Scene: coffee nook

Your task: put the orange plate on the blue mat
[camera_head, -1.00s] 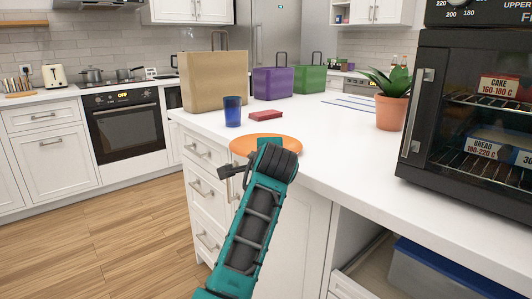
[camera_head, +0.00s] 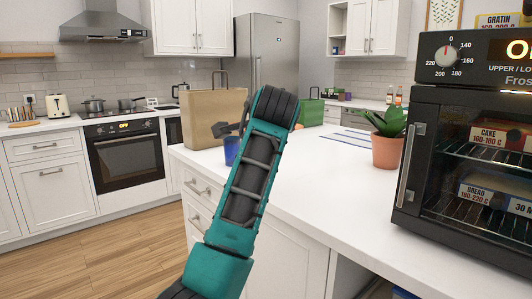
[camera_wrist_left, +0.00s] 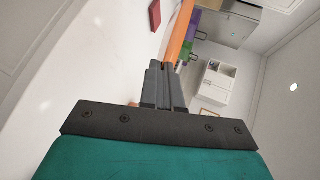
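The orange plate (camera_wrist_left: 182,32) shows nearly edge-on in the left wrist view. Its near end is between the fingertips of my left gripper (camera_wrist_left: 168,68), which is shut on it. The plate is off the counter. I cannot make out a blue mat for certain; thin blue lines (camera_head: 350,139) lie on the white counter beyond the arm. My right gripper is in neither view.
A black oven (camera_head: 470,160) stands at the right. The counter's middle is clear.

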